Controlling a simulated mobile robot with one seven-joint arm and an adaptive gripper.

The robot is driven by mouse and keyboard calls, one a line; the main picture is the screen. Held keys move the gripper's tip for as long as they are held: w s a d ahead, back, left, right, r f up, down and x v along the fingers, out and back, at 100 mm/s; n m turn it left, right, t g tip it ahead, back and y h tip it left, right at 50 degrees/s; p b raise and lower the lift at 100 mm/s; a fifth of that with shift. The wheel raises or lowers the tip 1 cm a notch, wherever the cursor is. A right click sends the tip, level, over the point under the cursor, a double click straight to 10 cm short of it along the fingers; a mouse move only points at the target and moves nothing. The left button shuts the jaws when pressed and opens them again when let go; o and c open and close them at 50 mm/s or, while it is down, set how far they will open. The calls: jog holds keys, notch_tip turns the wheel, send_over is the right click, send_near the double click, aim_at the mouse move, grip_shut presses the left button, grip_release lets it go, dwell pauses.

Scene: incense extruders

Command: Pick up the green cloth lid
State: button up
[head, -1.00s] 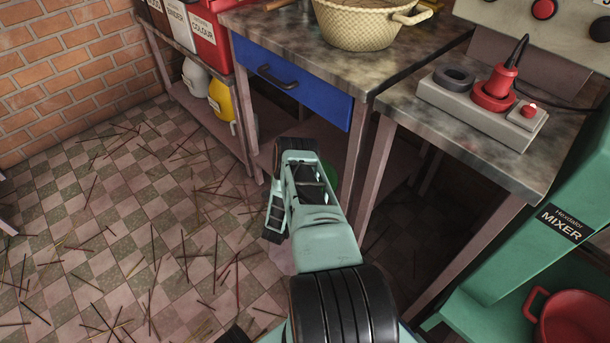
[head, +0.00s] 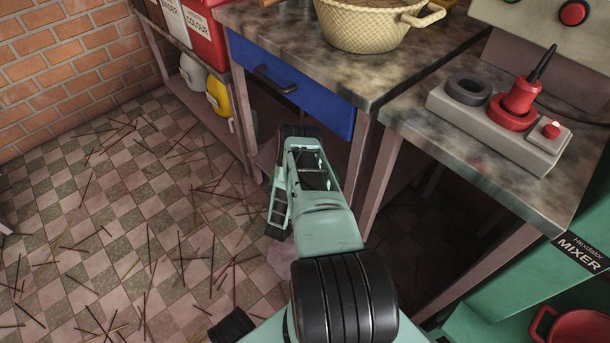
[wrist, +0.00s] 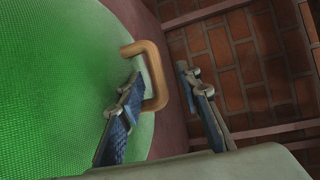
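The green cloth lid (wrist: 55,75) fills the left of the wrist view, a round mesh surface with a tan bracket-shaped handle (wrist: 158,72) at its right edge. My gripper (wrist: 159,76) is open, with its two fingers apart. The left finger overlaps the handle's opening, and the right finger is outside the handle. The handle's bar lies between the fingers, and no grip on it shows. Whether either finger touches the bar, I cannot tell. In the head view my arm hides the lid and the fingers below the blue drawer.
A metal-topped table with a blue drawer (head: 292,88) bears a woven basket (head: 372,28). A second table (head: 420,118) at right bears a grey socket strip (head: 498,128). Table legs stand close to my arm. The tiled floor (head: 120,205) at left has scattered sticks.

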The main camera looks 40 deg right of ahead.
jog(key=shift+w+d+f, duration=0.1)
jog(key=shift+w+d, duration=0.15)
jog(key=shift+d, duration=0.1)
grip_shut()
dwell(0.3)
